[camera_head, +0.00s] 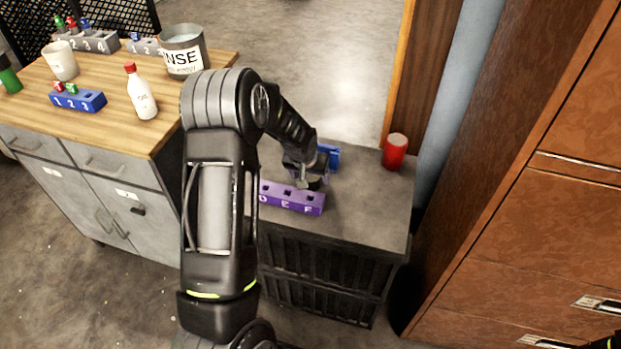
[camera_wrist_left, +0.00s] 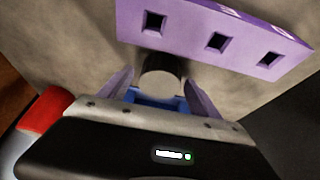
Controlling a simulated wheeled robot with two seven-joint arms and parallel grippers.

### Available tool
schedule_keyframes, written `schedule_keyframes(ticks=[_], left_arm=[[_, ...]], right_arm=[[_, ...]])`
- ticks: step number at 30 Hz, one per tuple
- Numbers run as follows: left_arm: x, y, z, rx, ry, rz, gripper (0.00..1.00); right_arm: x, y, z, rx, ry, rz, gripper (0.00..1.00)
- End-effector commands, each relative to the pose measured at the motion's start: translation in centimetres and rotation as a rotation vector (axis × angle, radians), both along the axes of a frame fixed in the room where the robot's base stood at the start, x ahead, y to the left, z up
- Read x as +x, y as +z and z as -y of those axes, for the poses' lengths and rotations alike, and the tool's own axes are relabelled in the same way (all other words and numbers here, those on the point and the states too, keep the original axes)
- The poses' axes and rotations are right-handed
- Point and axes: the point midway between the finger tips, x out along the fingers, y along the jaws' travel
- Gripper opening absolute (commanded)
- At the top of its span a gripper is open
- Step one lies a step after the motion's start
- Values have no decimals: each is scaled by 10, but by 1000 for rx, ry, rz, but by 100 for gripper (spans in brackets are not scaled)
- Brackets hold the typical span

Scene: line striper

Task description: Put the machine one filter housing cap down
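My left gripper (camera_head: 311,181) is low over the dark counter, just behind the purple block. In the left wrist view its two fingers (camera_wrist_left: 160,82) close in on both sides of a short grey cylinder (camera_wrist_left: 160,66), which looks like the filter housing cap. It shows as a small dark piece under the gripper in the head view (camera_head: 314,185). I cannot tell whether its underside touches the counter. The purple block (camera_head: 291,198) has square holes and letters, with E and F readable; its holes look empty in the wrist view (camera_wrist_left: 235,32).
A blue object (camera_head: 329,155) lies behind the gripper. A red cylinder (camera_head: 395,151) stands at the counter's (camera_head: 370,215) right side, with bare surface between. A wooden-topped bench (camera_head: 125,125) at left holds a bottle (camera_head: 141,95), a bucket (camera_head: 184,55) and numbered blocks. Brown cabinets (camera_head: 550,220) stand at right.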

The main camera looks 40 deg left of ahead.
Motion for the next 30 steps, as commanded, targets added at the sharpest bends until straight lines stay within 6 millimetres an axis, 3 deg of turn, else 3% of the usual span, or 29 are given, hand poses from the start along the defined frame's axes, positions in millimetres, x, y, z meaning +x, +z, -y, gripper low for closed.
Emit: schedule_keyframes(ticks=[23, 30], left_arm=[[0, 0, 0, 0, 0, 0, 8], [1, 5, 0, 1, 0, 2, 8]], right_arm=[[0, 0, 0, 0, 0, 0, 0], [0, 0, 0, 0, 0, 0, 0]])
